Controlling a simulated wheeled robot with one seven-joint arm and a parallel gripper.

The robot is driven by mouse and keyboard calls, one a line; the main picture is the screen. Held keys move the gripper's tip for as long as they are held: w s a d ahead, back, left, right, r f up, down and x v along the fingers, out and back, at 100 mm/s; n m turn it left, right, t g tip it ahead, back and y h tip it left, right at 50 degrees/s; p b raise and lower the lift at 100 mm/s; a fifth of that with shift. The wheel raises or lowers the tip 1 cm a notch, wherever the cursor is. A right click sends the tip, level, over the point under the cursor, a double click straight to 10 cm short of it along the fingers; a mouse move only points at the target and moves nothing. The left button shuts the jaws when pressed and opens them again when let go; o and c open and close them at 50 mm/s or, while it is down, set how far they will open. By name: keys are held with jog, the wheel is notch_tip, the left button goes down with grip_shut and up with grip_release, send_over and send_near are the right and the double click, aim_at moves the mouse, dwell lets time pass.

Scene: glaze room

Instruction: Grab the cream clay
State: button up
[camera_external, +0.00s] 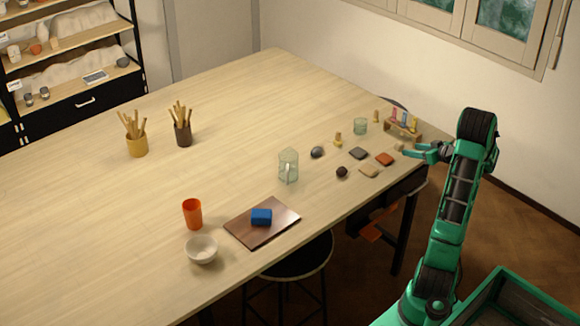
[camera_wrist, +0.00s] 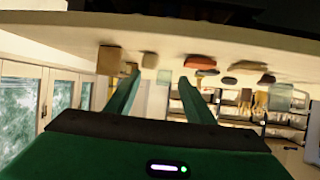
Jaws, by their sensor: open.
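A small cream lump, which looks like the cream clay (camera_external: 399,147), sits near the right edge of the table, just beyond my fingertips. In the wrist view, which looks upside down, the cream clay (camera_wrist: 150,60) shows as a small pale block between and a little past the two fingertips. My gripper (camera_external: 408,151) is low at the table edge, reaching in from the right. Its two green fingers (camera_wrist: 158,80) are apart with nothing held between them.
A wooden rack with coloured tubes (camera_external: 403,127) stands right behind the clay. An orange tile (camera_external: 384,159), a grey tile (camera_external: 358,153), a flat beige tile (camera_external: 369,171) and a dark ball (camera_external: 341,172) lie left of my gripper. A glass (camera_external: 360,126) stands farther back.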

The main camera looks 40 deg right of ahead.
aim_at(402, 144)
jog(key=shift+s+d+r+t, duration=0.15)
jog(key=shift+d+t, duration=0.15)
jog(key=shift+d, duration=0.6)
jog(key=x, duration=1)
jog(key=shift+w+d, duration=0.3)
jog(key=shift+w, duration=0.05)
jog(key=c, duration=1.1)
